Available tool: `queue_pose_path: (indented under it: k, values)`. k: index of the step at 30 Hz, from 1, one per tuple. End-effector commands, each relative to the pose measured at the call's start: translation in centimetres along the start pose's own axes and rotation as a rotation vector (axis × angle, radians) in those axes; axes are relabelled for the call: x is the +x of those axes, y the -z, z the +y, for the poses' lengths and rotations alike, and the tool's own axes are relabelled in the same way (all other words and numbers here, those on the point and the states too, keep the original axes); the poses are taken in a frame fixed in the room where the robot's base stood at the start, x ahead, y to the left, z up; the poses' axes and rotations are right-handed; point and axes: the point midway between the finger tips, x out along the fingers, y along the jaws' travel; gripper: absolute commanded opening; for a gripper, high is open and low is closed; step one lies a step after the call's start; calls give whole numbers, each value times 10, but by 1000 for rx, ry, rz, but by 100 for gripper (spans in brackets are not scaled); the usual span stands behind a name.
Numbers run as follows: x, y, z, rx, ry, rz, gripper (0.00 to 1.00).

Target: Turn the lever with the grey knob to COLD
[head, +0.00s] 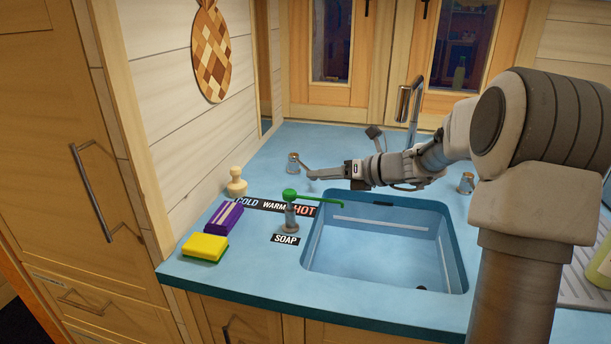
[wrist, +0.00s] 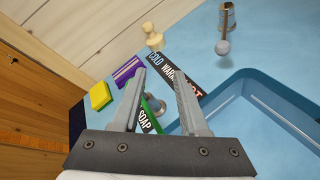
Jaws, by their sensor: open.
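The tap lever (head: 293,162) is a short metal post at the back of the blue counter, with an arm ending in a round grey knob (wrist: 222,47). In the wrist view the knob lies right of my fingers, apart from them, on the HOT side of the label strip. The strip reads COLD (head: 247,202), WARM (head: 274,205), HOT (head: 304,210) from left to right. My gripper (head: 314,175) is open and empty above the counter, close to the lever in the head view. Its fingers (wrist: 160,70) point over the strip in the wrist view.
A green-topped soap pump (head: 290,196) with a long spout stands in front of the strip, beside the sink (head: 460,245). A tap (head: 413,105) stands behind.

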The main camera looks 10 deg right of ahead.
Motion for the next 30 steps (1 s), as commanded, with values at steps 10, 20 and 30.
queue_pose_path:
  k: [10, 20, 30]
  values:
    - [-4, 2, -106, 494, 4, -230, 44]
    - [27, -5, -114, 525, -1, -243, 44]
    - [100, -22, -118, 522, -1, -243, 44]
